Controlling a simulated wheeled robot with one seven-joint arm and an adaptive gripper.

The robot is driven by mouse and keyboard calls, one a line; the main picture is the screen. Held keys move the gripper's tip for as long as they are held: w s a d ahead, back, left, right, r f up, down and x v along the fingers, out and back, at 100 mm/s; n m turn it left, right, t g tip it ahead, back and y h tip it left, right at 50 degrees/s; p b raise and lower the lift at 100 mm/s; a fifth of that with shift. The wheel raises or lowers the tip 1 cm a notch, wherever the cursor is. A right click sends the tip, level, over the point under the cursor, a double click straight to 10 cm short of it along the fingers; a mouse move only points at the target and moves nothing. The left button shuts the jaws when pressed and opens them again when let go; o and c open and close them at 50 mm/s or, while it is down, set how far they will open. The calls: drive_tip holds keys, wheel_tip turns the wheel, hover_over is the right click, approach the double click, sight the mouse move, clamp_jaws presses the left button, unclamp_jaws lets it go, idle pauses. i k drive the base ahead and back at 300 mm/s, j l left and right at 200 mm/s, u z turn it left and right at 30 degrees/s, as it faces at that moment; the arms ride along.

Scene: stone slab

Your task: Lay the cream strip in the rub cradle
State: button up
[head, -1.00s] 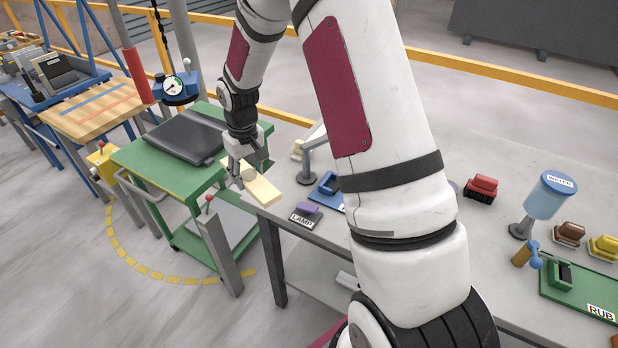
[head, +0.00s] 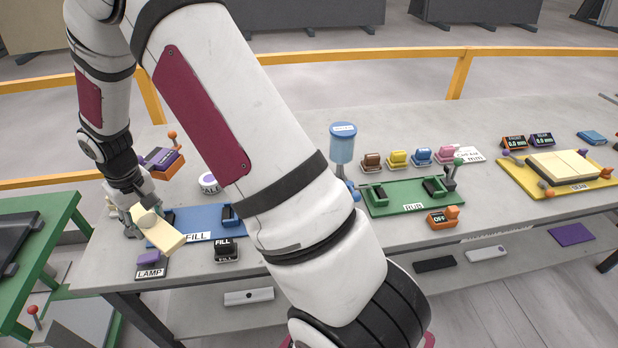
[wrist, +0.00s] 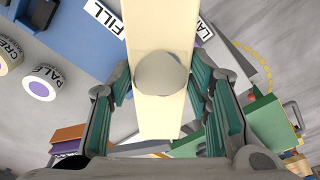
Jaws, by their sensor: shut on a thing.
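A cream strip (head: 158,233) is held in my gripper (head: 132,214), above the left end of the grey bench near the blue FILL board. In the wrist view the strip (wrist: 160,110) runs between the two fingers of my gripper (wrist: 160,88), with a round grey knob on its upper face. The green RUB board (head: 392,209) lies right of the bench's middle.
The blue FILL board (head: 188,236) and LAMP button (head: 150,262) are near my gripper. A blue water cup (head: 343,143) stands behind the RUB board. Coloured blocks (head: 398,158) line its back. An orange OFF switch (head: 443,217) sits in front. A yellow SEAM board (head: 560,187) is farther right.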

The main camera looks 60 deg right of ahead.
sight(406, 191)
drive_tip(key=k+z, duration=0.15)
drive_tip(key=z, duration=0.25)
drive_tip(key=k+z, duration=0.15)
drive_tip(key=z, duration=0.3)
drive_tip(key=k+z, duration=0.2)
drive_tip(key=z, duration=0.2)
drive_tip(key=j+z, duration=0.15)
drive_tip(key=z, duration=0.15)
drive_tip(key=j+z, duration=0.25)
drive_tip(key=i+j+z, duration=0.1)
drive_tip(key=j+z, duration=0.6)
